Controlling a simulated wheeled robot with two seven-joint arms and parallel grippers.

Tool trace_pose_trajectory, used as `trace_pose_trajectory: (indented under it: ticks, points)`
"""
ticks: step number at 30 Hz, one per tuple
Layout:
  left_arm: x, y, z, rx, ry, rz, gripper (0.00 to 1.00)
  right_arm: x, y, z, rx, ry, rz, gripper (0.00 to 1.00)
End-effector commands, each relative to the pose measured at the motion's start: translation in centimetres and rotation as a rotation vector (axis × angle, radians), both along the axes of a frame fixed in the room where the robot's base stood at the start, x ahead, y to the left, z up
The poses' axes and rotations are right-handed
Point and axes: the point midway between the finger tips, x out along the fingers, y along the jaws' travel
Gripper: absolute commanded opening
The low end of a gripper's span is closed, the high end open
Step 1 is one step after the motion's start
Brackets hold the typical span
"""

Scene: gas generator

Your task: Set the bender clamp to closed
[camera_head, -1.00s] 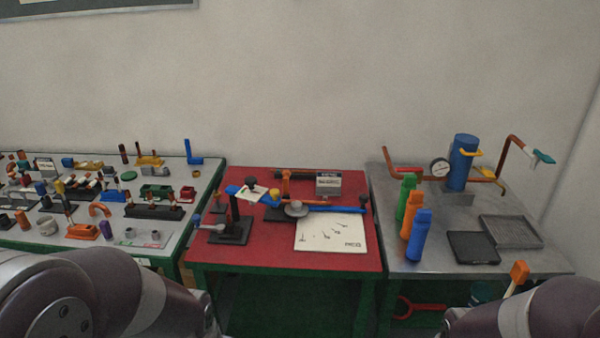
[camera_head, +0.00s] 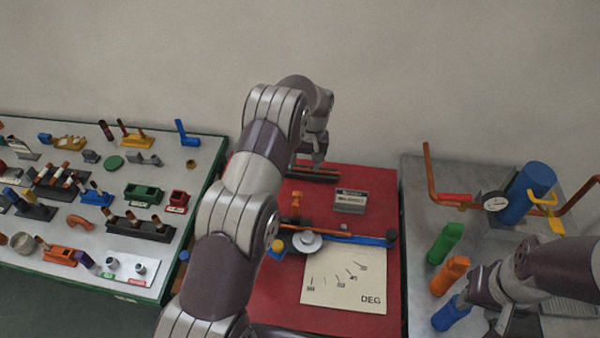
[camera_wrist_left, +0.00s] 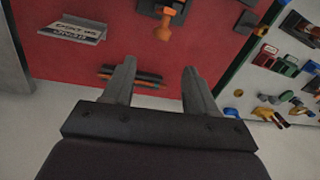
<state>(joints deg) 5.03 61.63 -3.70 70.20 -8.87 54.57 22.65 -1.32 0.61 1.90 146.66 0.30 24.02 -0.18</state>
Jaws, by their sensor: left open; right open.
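The bender stands on the red table (camera_head: 350,175), with a blue bar (camera_head: 365,240), a grey disc (camera_head: 307,241) and a small orange upright clamp part (camera_head: 296,199). The orange part also shows in the left wrist view (camera_wrist_left: 166,20), at the top. I cannot tell its exact clamp position. My left arm hides the bender's left side in the head view. My left gripper (camera_head: 318,157) is above the back of the red table, beyond the orange part. Its fingers (camera_wrist_left: 158,85) are apart and empty. My right gripper (camera_head: 508,318) is low at the right, open, its fingers hard to make out.
A black rod with orange (camera_head: 313,170) lies at the table's back edge, under the left gripper. A small sign (camera_head: 350,200) and a white degree sheet (camera_head: 345,280) are nearby. The left table (camera_head: 60,235) is crowded.

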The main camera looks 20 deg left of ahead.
Motion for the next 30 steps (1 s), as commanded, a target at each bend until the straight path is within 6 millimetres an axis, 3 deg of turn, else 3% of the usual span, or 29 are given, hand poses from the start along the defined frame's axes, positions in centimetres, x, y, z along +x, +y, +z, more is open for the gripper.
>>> trace_pose_trajectory:
  ticks: [4, 9, 15, 21, 28, 29, 30]
  points:
    - [0.0, 0.4, -3.0, 0.002, 0.004, 0.007, 0.57, -0.1, 0.0, -1.1, 0.0, 0.001, 0.0, 0.43]
    - [-0.3, 1.0, -6.6, 0.001, 0.005, 0.007, 0.57, 0.0, 0.0, 1.8, 0.0, 0.0, 0.0, 0.43]
    - [-0.5, 1.4, -10.9, 0.001, 0.002, 0.005, 0.57, 0.0, 0.0, 3.1, 0.0, 0.0, 0.0, 0.43]
    - [-0.5, 1.6, -12.5, 0.002, -0.002, 0.005, 0.57, 0.0, 0.0, 3.3, 0.0, 0.001, 0.0, 0.43]
    - [-0.5, 1.6, -12.7, 0.002, -0.002, 0.005, 0.57, 0.0, 0.0, 3.3, 0.0, 0.001, 0.0, 0.43]
    - [-0.5, 1.6, -12.7, 0.002, -0.002, 0.005, 0.54, 0.0, 0.0, 3.3, 0.0, 0.001, 0.0, 0.43]
    - [-0.5, 1.6, -12.7, 0.002, -0.002, 0.005, 0.41, 0.0, 0.0, 3.3, 0.0, 0.001, 0.0, 0.43]
